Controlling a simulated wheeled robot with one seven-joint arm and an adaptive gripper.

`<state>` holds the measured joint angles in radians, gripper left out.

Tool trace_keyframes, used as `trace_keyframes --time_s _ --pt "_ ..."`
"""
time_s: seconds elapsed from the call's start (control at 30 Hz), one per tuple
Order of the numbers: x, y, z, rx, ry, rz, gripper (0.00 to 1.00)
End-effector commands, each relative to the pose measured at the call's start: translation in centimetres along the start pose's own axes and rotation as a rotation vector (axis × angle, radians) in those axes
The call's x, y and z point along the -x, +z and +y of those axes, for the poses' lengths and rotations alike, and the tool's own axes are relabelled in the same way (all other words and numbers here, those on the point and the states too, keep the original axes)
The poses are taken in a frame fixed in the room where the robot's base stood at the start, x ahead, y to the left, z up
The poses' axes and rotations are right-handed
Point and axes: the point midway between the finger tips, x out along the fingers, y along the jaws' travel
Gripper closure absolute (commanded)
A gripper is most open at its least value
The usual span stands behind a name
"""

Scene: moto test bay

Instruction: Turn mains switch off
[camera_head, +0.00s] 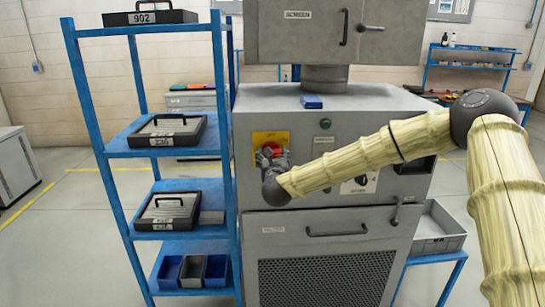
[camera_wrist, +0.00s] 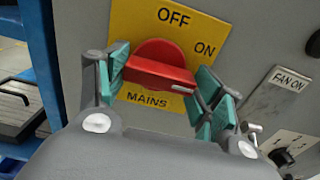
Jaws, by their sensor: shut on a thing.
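The mains switch is a red rotary handle (camera_wrist: 160,72) on a yellow plate (camera_wrist: 185,20) marked OFF, ON and MAINS. Its bar lies roughly level with the plate's lettering, and a pale mark shows at its right end, on the ON side. My gripper (camera_wrist: 164,75) has one teal-padded finger at each end of the bar and is shut on it. In the head view the yellow plate (camera_head: 270,138) is on the upper left of the grey machine's front, and my gripper (camera_head: 270,158) covers most of the red handle.
The grey machine (camera_head: 330,222) has a green button (camera_head: 325,123) and a dark rotary knob (camera_head: 362,179) right of the switch. A blue shelf rack (camera_head: 112,150) with cases and bins stands close on the left. A grey tray (camera_head: 438,240) sits at the right.

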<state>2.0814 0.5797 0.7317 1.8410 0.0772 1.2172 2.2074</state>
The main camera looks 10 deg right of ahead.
Motion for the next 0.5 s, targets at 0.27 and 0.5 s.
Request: trace_keyframes --time_s 0.27,0.5 --pt "-0.02 -0.29 -0.08 0.093 -0.002 -0.003 0.57" --pt "-0.03 -0.37 -0.04 0.281 -0.001 -0.004 0.57"
